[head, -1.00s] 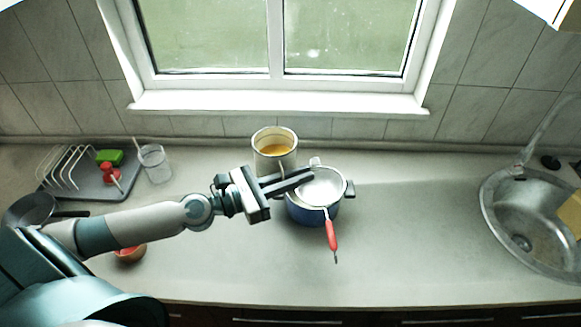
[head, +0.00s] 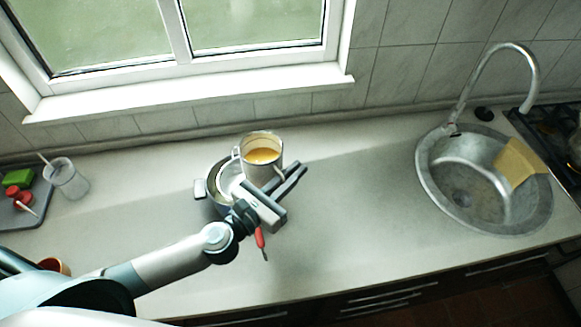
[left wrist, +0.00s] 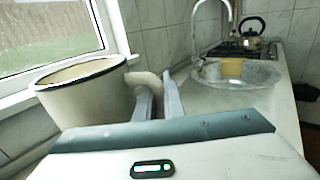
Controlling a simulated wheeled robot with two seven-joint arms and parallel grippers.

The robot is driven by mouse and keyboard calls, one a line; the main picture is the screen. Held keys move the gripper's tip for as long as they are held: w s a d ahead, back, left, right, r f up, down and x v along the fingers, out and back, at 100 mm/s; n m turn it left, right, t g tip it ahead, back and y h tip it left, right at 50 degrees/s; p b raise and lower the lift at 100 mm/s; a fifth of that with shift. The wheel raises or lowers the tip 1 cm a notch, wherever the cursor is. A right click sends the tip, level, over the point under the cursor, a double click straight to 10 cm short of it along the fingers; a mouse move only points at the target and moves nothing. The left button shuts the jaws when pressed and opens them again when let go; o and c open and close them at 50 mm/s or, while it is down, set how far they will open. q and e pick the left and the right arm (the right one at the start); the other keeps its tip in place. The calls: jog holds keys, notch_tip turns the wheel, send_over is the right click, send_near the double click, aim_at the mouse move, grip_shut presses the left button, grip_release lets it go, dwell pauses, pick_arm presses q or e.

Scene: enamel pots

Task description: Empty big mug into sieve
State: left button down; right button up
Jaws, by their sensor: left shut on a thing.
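The big mug (head: 262,171) is cream with a dark rim and holds orange-yellow liquid. It looks upright and overlaps the right side of the sieve in the head view. My left gripper (head: 291,180) is shut on its handle. In the left wrist view the mug (left wrist: 85,100) is at left, its handle (left wrist: 144,79) between the fingers (left wrist: 158,98). The sieve (head: 229,177) rests on the pot (head: 212,186), its red handle (head: 260,238) pointing toward the front; mug and gripper hide part of both. My right gripper is out of view.
The sink (head: 440,190) with its tap (head: 500,48) is at right, beside a stove with a kettle (left wrist: 253,27). A clear glass (head: 69,180) and a grey rack tray (head: 20,212) are at left. The counter between pot and sink is clear.

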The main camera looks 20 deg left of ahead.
pick_arm(q)
jog(key=n, duration=0.3)
jog(key=r+n+t, duration=0.1)
jog(key=shift+s+d, duration=0.1)
jog(key=shift+d, duration=0.3)
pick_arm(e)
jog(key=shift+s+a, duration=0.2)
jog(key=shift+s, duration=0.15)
pick_arm(q)
jog(key=shift+r+n, duration=0.15)
jog(key=shift+n, duration=0.35)
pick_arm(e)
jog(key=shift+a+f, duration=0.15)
pick_arm(q)
jog(key=shift+r, duration=0.2)
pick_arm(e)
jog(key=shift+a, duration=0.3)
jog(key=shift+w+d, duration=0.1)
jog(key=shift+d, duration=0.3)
pick_arm(q)
jog(key=shift+a+n, duration=0.1)
jog(key=shift+n, duration=0.2)
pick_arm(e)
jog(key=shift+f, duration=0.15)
